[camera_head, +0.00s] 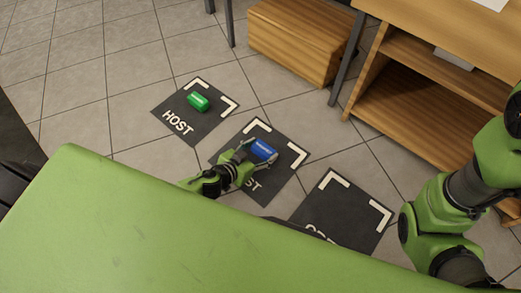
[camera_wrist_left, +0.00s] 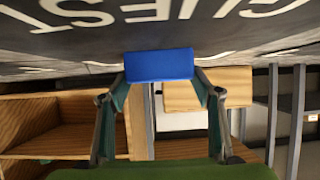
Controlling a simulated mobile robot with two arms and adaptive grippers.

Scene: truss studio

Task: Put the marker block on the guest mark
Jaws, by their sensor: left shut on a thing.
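The blue marker block (camera_head: 263,149) is between the fingers of my left gripper (camera_head: 258,156), which is shut on it. In the head view the block appears over the middle of the dark guest mark (camera_head: 278,189), whose lettering is partly hidden by my gripper. The left wrist view shows the blue block (camera_wrist_left: 159,65) held between both fingertips (camera_wrist_left: 160,79), with the upside-down GUEST lettering on the mark (camera_wrist_left: 100,38) beyond it. I cannot tell whether the block touches the mark. My right arm shows at the right, but its gripper is out of view.
A green block (camera_head: 198,102) lies on the HOST mark (camera_head: 170,108) at left. Another dark mark (camera_head: 346,213) lies to the right, partly hidden. A wooden box (camera_head: 290,45) and wooden shelf unit (camera_head: 400,100) stand behind. Tiled floor around the marks is clear.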

